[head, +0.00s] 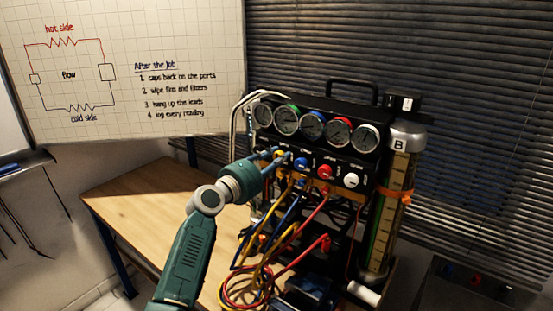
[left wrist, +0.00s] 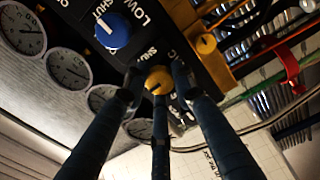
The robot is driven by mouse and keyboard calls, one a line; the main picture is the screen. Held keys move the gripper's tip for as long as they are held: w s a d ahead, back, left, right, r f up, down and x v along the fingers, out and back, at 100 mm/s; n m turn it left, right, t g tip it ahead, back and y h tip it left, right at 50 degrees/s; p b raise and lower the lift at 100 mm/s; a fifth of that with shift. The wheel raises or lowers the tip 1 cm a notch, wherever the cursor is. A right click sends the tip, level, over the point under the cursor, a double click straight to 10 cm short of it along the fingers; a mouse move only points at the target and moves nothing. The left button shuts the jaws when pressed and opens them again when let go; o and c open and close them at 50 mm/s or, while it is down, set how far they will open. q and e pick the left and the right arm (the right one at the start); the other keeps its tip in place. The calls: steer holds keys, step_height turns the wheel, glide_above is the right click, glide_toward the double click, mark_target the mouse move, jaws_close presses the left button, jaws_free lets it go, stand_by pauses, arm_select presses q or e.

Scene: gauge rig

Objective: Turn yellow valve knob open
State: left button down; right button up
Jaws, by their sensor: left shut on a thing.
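The yellow valve knob (left wrist: 158,80) is on the black front panel of the gauge rig (head: 322,108), low on its left side. In the left wrist view it sits between the fingertips of my left gripper (left wrist: 157,82), which is shut on it. In the head view my left gripper (head: 280,157) is at the left end of the knob row and largely covers the yellow knob. The knob's pointer angle is hard to read. My right gripper is not in view.
Right of the yellow knob are a blue knob (head: 300,164), a red knob (head: 325,172) and a white knob (head: 351,180). Coloured hoses (head: 262,272) hang below the panel. A cylinder (head: 391,200) stands at right. The wooden table (head: 150,195) is clear at left.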

arm_select(q)
steer(key=c, duration=1.4)
jaws_free()
steer(key=shift+f, duration=0.1)
steer(key=shift+s+a, duration=0.1)
steer(key=v, duration=1.1)
steer(key=shift+s+a, duration=0.2)
steer(key=shift+s, duration=0.1)
